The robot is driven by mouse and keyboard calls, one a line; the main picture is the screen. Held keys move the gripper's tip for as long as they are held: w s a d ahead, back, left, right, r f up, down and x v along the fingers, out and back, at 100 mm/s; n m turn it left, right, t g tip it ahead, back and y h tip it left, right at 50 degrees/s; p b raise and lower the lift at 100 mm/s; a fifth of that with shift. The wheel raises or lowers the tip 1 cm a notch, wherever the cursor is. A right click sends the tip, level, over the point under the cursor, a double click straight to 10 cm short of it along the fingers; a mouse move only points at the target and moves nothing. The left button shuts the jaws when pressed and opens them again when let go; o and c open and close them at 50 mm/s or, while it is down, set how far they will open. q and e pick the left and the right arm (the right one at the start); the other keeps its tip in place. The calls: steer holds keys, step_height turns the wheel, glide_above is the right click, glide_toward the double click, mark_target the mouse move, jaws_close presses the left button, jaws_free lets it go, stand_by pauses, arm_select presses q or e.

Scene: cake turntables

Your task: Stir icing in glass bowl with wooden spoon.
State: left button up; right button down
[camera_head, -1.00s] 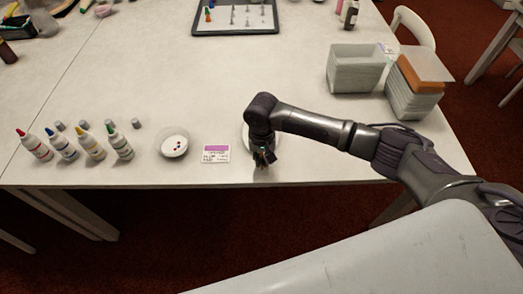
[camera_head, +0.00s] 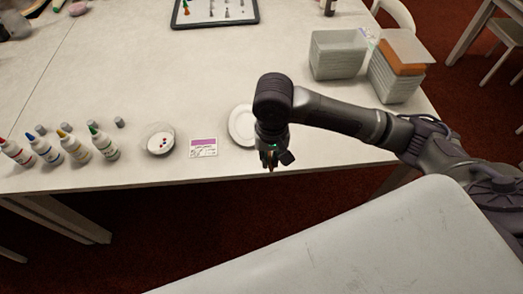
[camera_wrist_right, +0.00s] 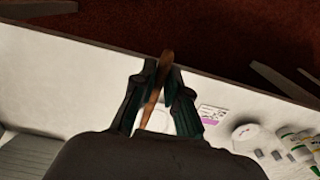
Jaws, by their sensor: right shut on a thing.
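The glass bowl (camera_head: 158,140) stands near the table's front edge, with white icing and small red dots in it. It also shows at the lower right of the right wrist view (camera_wrist_right: 252,138). My right gripper (camera_head: 269,160) is at the table's front edge, to the right of the bowl and apart from it. In the right wrist view it is shut on the brown wooden spoon (camera_wrist_right: 152,103), which sticks out between the fingers. Little of the spoon shows in the head view. My left gripper is not in view.
A white plate (camera_head: 241,122) lies partly behind my right gripper. A purple and white card (camera_head: 203,147) lies between bowl and plate. Several colour bottles (camera_head: 104,145) with loose caps stand left of the bowl. Grey containers (camera_head: 337,55) stand at the back right. The table's middle is clear.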

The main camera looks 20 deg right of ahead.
steer(key=shift+s+r, duration=0.2)
steer(key=shift+s, duration=0.2)
